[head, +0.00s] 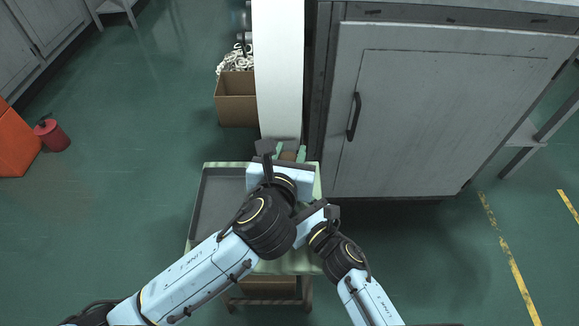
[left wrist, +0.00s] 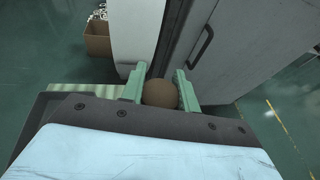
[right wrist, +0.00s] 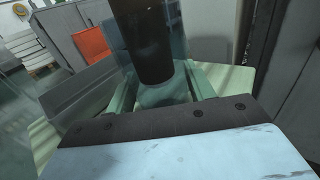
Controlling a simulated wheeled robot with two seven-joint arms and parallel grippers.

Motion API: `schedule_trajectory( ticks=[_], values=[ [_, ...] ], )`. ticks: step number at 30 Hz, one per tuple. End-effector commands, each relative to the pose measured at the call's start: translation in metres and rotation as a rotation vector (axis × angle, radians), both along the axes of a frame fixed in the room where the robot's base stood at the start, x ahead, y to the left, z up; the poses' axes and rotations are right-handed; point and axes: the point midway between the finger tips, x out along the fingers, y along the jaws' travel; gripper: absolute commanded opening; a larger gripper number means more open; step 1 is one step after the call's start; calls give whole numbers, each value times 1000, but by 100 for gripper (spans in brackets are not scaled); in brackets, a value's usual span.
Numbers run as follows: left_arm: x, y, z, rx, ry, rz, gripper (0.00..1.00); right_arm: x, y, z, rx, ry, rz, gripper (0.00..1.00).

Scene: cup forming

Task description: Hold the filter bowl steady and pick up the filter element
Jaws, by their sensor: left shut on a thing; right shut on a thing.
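My left gripper (head: 285,153) is above the cart, with green fingers pointing away from me. In the left wrist view its fingers (left wrist: 160,88) are shut on the round brown end of the filter element (left wrist: 160,94). In the right wrist view the filter element (right wrist: 142,45) is a dark upright cylinder. My right gripper (right wrist: 163,92) is shut on the pale, see-through filter bowl (right wrist: 165,96). The element's lower end shows at the bowl; I cannot tell how deep it sits. In the head view my left arm hides the right gripper and the bowl.
A grey tray (head: 212,208) lies on the left of the pale green cart top (head: 194,235). A white column (head: 278,70) and a grey cabinet (head: 430,110) stand close beyond the cart. A cardboard box (head: 237,100) sits left of the column. The floor at left is mostly clear.

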Motion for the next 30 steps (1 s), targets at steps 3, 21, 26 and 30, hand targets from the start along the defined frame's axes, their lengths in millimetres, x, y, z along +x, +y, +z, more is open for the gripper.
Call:
schedule_trajectory(
  ticks=[3,21,26,30],
  values=[
    [0,-1,25,-3,-3,-1,0,0,0,0,-1,1,0,30],
    [0,0,49,0,1,0,0,0,0,0,-1,1,0,66],
    [0,0,49,0,1,0,0,0,0,0,-1,1,0,79],
    [0,0,49,0,1,0,0,0,0,0,0,0,0,79]
  ],
)
